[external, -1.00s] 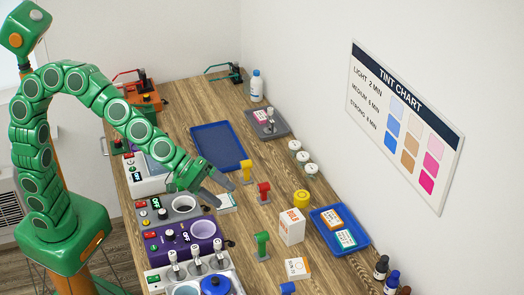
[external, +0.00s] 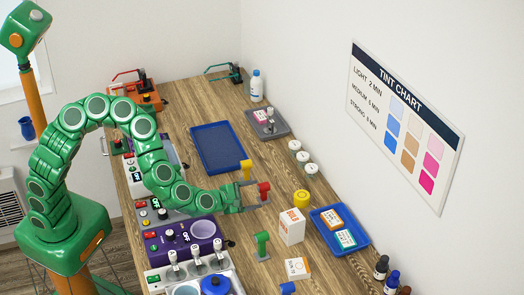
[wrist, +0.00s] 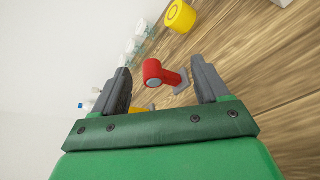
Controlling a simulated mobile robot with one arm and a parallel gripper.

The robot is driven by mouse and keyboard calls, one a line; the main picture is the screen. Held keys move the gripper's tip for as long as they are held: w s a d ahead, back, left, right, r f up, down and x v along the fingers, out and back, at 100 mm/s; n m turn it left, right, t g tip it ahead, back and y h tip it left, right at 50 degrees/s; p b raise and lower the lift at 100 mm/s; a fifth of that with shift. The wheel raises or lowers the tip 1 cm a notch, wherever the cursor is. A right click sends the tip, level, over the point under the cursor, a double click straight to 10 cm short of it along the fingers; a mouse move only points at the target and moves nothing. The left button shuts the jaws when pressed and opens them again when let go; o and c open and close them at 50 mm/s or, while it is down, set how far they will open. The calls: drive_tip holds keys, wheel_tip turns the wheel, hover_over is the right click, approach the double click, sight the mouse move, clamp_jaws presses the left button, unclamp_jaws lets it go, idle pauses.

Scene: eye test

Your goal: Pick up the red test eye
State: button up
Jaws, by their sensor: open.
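The red test eye (external: 264,188) stands on the wooden bench, a red piece with a round head on a small grey base. My gripper (external: 256,196) is open and low over the bench, with its fingers close around the red test eye. In the wrist view the red test eye (wrist: 160,75) shows between the two grey fingers of my gripper (wrist: 162,82), nearer the tips. I see gaps between it and the fingers, and cannot tell whether it is fully between them in depth.
A yellow test eye (external: 246,168) stands just behind, a green one (external: 262,243) in front. A white box (external: 292,227), a yellow round pot (external: 302,198) and a blue tray (external: 352,247) lie to the right. The purple machine (external: 186,236) is at left. An empty blue tray (external: 205,140) is behind.

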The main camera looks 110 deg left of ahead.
sight(259, 190)
drive_tip(key=shift+s+a+f+n+g+y, duration=0.4)
drive_tip(key=shift+s+a+f+n+g, duration=0.15)
drive_tip(key=shift+s+a+f, duration=0.3)
drive_tip(key=shift+x, duration=1.15)
drive_tip(key=x, duration=0.4)
drive_tip(key=shift+s+a+r, duration=0.15)
drive_tip(key=shift+s+a, duration=0.05)
drive_tip(key=shift+s, duration=0.05)
drive_tip(key=shift+w+a, duration=0.3)
drive_tip(key=shift+a, duration=0.15)
drive_tip(key=shift+f, duration=0.2)
drive_tip(key=c, duration=1.2)
